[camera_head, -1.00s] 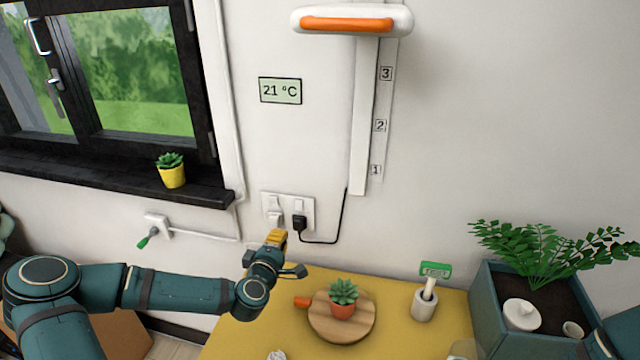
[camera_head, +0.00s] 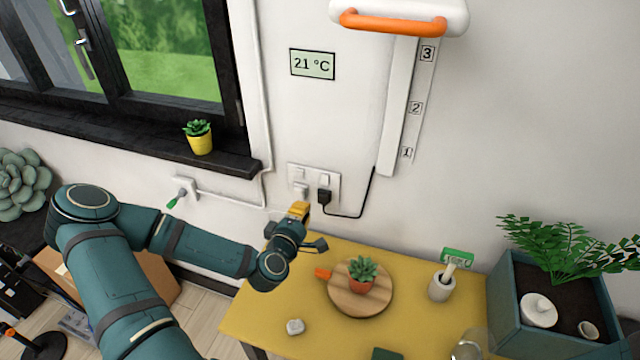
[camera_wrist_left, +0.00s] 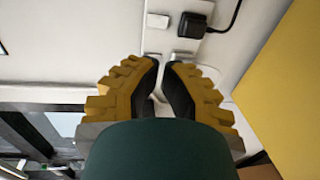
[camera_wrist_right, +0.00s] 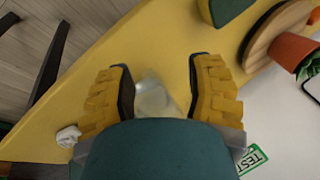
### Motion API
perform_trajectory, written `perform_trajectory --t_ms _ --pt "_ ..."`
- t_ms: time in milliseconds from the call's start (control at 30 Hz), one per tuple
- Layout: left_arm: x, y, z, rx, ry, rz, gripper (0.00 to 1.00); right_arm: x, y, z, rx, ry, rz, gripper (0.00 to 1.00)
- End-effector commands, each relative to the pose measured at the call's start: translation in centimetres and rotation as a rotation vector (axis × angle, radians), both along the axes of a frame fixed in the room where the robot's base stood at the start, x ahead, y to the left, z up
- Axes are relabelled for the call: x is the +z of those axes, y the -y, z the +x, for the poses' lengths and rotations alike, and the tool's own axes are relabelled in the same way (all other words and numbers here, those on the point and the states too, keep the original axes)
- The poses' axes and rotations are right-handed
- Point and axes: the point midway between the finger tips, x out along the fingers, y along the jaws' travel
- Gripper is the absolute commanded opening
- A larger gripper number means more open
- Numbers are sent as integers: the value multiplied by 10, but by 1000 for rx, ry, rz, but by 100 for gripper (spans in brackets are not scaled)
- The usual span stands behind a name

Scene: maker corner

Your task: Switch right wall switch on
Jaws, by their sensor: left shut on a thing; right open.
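A white wall plate (camera_head: 314,187) has two switches side by side above two sockets. The right switch (camera_head: 323,180) sits above a black plug (camera_head: 324,196); the left socket holds a white plug (camera_head: 301,192). Whether the right switch is on is too small to tell. My left gripper (camera_head: 299,210) is just below the plate, left of the black plug. In the left wrist view its fingers (camera_wrist_left: 163,72) are nearly together; what they hold cannot be made out. The black plug shows above them (camera_wrist_left: 190,25). My right gripper (camera_wrist_right: 158,72) is open above the yellow table.
The yellow table (camera_head: 255,310) carries a round wooden board (camera_head: 345,300) with a potted succulent (camera_head: 363,272), a crumpled white piece (camera_head: 295,327) and a clear glass (camera_head: 466,350). A planter (camera_head: 500,300) stands right. A black cable (camera_head: 350,216) runs up from the plug.

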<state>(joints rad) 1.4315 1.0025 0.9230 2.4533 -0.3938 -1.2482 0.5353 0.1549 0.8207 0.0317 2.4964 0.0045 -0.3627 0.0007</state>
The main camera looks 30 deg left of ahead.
Motion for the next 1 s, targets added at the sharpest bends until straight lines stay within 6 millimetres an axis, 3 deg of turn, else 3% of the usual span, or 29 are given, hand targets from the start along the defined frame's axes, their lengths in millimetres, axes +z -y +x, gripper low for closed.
perform_trajectory --t_ms 600,800,1000 --pt "-12 -25 106 0 1 -2 0 9 0 0 0 0 2 53" --pt "-15 -29 124 0 0 -2 0 11 0 0 1 1 2 53" --pt "-15 -30 128 0 1 -1 0 11 0 0 1 1 2 53"
